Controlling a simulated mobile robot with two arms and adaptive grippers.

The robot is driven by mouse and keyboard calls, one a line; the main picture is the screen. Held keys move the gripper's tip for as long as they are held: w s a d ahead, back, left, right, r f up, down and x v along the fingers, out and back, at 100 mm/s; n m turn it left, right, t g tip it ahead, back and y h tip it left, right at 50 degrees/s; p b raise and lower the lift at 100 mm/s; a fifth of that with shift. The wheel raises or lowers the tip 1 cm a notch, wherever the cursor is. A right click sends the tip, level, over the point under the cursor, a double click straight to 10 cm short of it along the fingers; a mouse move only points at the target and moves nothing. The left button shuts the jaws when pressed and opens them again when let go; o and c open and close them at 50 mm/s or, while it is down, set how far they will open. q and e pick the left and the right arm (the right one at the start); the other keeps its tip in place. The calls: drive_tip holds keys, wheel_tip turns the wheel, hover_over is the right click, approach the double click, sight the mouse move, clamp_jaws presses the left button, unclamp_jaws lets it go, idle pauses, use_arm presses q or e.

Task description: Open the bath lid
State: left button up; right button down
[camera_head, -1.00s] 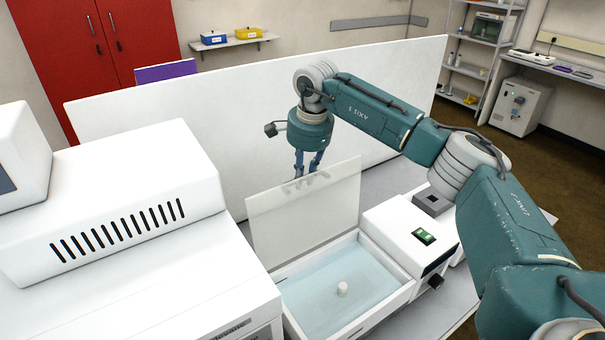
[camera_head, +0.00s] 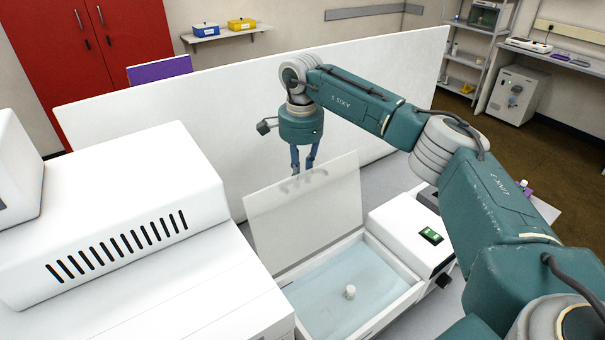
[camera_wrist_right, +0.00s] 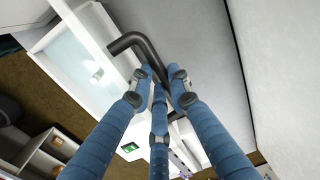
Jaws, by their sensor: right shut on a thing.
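The bath (camera_head: 385,322) is a white box with pale blue liquid and a small white knob-like piece (camera_head: 350,291) in it. Its lid (camera_head: 300,215) is a translucent pale panel, raised steeply along the bath's back left side, so the bath is uncovered. My right gripper (camera_head: 300,172) is behind the lid's upper edge. In the right wrist view its blue fingers (camera_wrist_right: 160,88) are shut on a dark bent handle (camera_wrist_right: 134,42), and part of the bath's liquid (camera_wrist_right: 80,55) shows at the left. The handle shows only faintly through the lid. My left gripper is out of view.
A large white instrument (camera_head: 110,215) with a slotted side stands left of the bath. A white unit with a green switch (camera_head: 431,235) adjoins the bath on the right. A tall white partition (camera_head: 220,125) stands behind the lid and gripper.

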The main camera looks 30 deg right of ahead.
drive_tip(key=c, duration=1.6)
unclamp_jaws()
drive_tip(key=shift+w+a, duration=0.2)
drive_tip(key=shift+w, duration=0.3)
drive_tip(key=r, duration=0.4)
drive_tip(key=s+r, duration=0.1)
drive_tip(key=r, duration=0.7)
drive_tip(key=shift+s+d, duration=0.15)
drive_tip(key=shift+d, duration=0.05)
drive_tip(key=shift+s, duration=0.15)
